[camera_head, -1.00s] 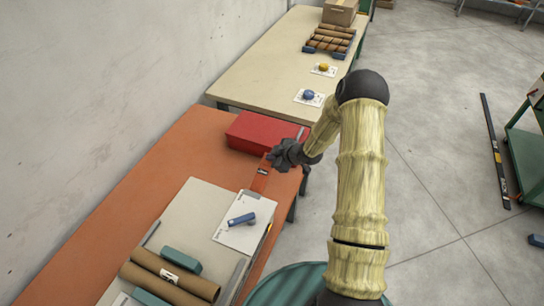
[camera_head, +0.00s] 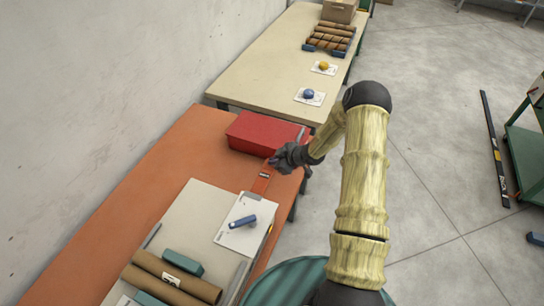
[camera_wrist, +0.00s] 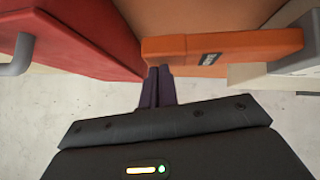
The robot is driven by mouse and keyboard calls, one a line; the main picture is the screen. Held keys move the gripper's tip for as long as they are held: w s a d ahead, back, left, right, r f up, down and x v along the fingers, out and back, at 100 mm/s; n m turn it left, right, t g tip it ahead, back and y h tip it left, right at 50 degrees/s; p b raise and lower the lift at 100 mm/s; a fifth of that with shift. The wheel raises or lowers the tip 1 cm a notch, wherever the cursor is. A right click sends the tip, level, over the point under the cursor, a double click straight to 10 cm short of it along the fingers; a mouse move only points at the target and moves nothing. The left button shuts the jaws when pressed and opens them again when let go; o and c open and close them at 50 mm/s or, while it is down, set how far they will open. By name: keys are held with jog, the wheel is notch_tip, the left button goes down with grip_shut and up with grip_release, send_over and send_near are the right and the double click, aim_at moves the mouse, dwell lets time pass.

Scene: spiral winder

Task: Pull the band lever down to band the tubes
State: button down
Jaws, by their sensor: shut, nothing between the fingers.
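In the wrist view the orange bar (camera_wrist: 270,45) is at the upper right. My gripper (camera_head: 274,161) is beside it in the head view. In the wrist view my gripper (camera_wrist: 159,72) has its dark fingers together and empty, tips at the bar's left end; contact cannot be told. Brown tubes (camera_head: 165,270) lie on the board at lower left, one with a white label.
A red box (camera_head: 258,132) stands just beyond my gripper, its wall (camera_wrist: 85,35) close on the left in the wrist view, with a grey handle (camera_wrist: 16,52). A blue piece (camera_head: 242,221) lies on white paper. Teal blocks (camera_head: 182,262) flank the tubes.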

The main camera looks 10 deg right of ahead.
jog(key=f, duration=0.1)
jog(key=f+b, duration=0.2)
jog(key=f, duration=0.1)
jog(key=shift+w+d, duration=0.3)
jog(key=shift+w, duration=0.1)
jog(key=shift+d+f+b, duration=0.1)
jog(key=shift+f+b, duration=0.95)
jog(key=shift+f, duration=0.05)
jog(key=shift+s+f, duration=0.1)
jog(key=shift+s, duration=0.05)
jog(key=shift+s+f, duration=0.1)
jog(key=shift+f, duration=0.05)
jog(key=shift+w+d+r+p, duration=0.15)
jog(key=shift+w+r+p, duration=0.05)
jog(key=shift+r+p, duration=0.3)
jog(key=r, duration=0.1)
jog(key=r+p, duration=0.2)
jog(key=shift+w+d+r, duration=0.25)
jog(key=shift+w, duration=0.15)
jog(key=s+d+r+b, duration=0.1)
jog(key=s+d+r, duration=0.1)
jog(key=d+r, duration=0.4)
jog(key=shift+d+r, duration=0.4)
